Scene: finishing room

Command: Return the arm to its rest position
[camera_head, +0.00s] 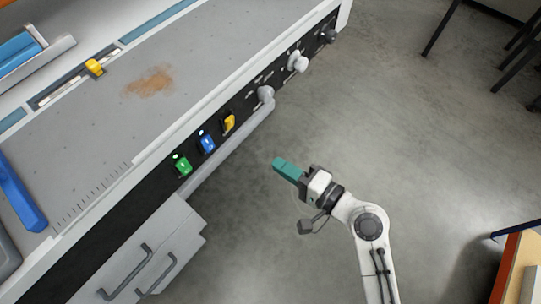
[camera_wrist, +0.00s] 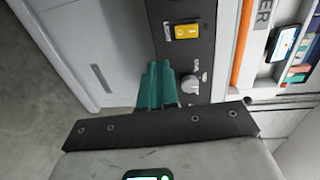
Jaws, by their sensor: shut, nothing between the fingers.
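My gripper (camera_head: 277,164) has teal fingers, which lie together with nothing between them. In the head view it hangs over bare floor, to the right of the bench front and apart from it. My white arm (camera_head: 370,225) reaches up from the bottom of the picture and bends toward the upper left at the gripper. In the wrist view the teal fingers (camera_wrist: 156,84) show side by side, with the bench's control panel behind them.
The bench (camera_head: 215,50) fills the upper left. Its panel carries green (camera_head: 182,164), blue (camera_head: 207,141) and yellow (camera_head: 229,122) switches and several knobs. A handled cabinet (camera_head: 140,262) stands below. Grey floor (camera_head: 400,120) is open at right; dark legs (camera_head: 441,28) stand top right.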

